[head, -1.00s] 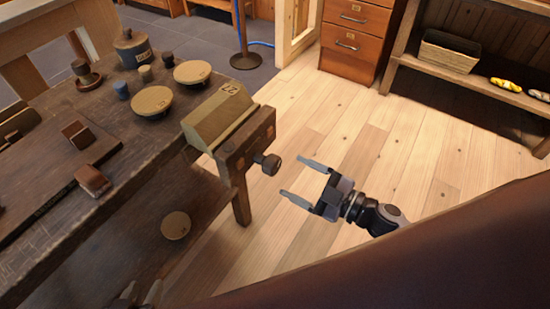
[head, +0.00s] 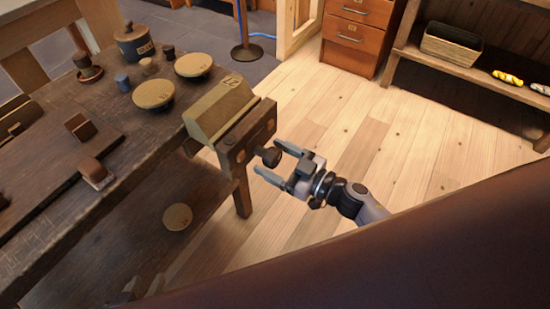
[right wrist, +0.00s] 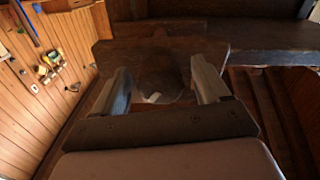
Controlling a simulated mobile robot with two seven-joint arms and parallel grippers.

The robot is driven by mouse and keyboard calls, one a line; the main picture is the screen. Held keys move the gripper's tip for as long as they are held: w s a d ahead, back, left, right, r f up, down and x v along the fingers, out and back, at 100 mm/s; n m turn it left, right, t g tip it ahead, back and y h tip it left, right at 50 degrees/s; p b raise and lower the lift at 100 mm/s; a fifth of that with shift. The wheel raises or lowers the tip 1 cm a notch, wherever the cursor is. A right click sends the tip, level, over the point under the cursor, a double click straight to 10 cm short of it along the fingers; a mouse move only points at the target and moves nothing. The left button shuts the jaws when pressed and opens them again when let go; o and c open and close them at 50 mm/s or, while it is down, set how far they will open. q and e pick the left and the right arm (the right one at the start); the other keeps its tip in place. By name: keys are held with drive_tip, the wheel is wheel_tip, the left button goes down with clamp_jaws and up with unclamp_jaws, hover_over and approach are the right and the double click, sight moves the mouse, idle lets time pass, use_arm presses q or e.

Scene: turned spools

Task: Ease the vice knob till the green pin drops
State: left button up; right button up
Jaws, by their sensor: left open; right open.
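The vice knob (head: 270,156) is a dark turned knob sticking out from the wooden vice jaw (head: 246,138) at the bench corner. My right gripper (head: 268,158) is open, its two fingers reaching to either side of the knob; contact cannot be told. In the right wrist view the dark, rounded knob (right wrist: 160,75) shows between the spread fingers (right wrist: 162,88). My left gripper (head: 140,288) is low at the bottom left of the head view, dim and partly cut off, open. I cannot make out a green pin in either view.
A numbered olive block (head: 220,107) sits by the vice. Another disc (head: 177,217) lies lower down. The plank floor (head: 350,130) to the right is clear.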

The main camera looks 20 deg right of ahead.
drive_tip(key=c, duration=1)
drive_tip(key=shift+n, duration=0.6)
drive_tip(key=shift+n, duration=0.7)
drive_tip(key=n, duration=0.2)
drive_tip(key=shift+n, duration=0.3)
drive_tip(key=n, duration=0.3)
drive_tip(key=shift+w+d, duration=0.1)
drive_tip(key=shift+n, duration=1.5)
drive_tip(key=shift+r, duration=0.1)
